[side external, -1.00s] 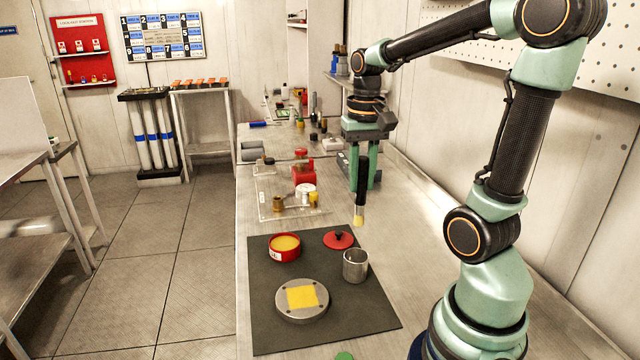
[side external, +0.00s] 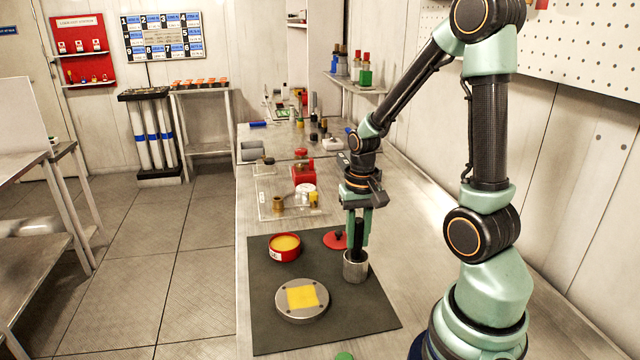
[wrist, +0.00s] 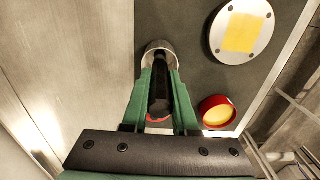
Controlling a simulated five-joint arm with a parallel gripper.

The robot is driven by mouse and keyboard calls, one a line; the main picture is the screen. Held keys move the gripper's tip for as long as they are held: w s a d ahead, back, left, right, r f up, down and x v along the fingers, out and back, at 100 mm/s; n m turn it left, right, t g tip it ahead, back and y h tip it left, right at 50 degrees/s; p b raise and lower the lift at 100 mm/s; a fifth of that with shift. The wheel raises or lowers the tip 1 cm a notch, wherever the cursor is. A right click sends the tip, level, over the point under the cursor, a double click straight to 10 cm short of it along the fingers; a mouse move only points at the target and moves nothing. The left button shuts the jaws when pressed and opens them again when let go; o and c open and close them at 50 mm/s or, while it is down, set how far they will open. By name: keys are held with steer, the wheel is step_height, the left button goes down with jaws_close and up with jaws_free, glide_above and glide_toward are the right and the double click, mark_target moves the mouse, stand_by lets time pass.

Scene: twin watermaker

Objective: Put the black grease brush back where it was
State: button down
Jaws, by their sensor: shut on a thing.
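The black grease brush (side external: 358,236) is upright between the fingers of my gripper (side external: 357,240). Its lower end is down inside the metal cup (side external: 355,268), so its pale bristles are hidden. In the wrist view my gripper (wrist: 161,95) is shut on the dark handle of the brush (wrist: 160,90), with the cup (wrist: 158,46) at the fingertips. The frames do not show whether the brush touches the cup's bottom.
On the dark mat (side external: 265,335) are a red tin of yellow grease (side external: 285,247), a round metal plate with a yellow square (side external: 302,299), and a red lid (side external: 335,240) close behind the cup. A clear tray (side external: 270,212) with small parts lies farther back.

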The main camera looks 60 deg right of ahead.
steer(key=shift+f, duration=0.1)
steer(key=c, duration=0.7)
jaws_free()
step_height(320, 180, up, 12)
steer(key=shift+f, duration=0.1)
steer(key=shift+a+r, duration=0.1)
steer(key=shift+r, duration=0.1)
steer(key=a+r+n+t, duration=0.1)
steer(key=a+n+t, duration=0.1)
steer(key=a+n, duration=0.1)
steer(key=w+a+r+n+t, duration=0.1)
steer(key=a+n, duration=0.2)
steer(key=a, duration=0.3)
steer(key=a+r+n+t, duration=0.2)
steer(key=a+n, duration=0.1)
steer(key=a, duration=0.2)
steer(key=shift+w+a+r+t, duration=0.1)
steer(key=shift+w+t, duration=0.2)
steer(key=shift+w, duration=0.05)
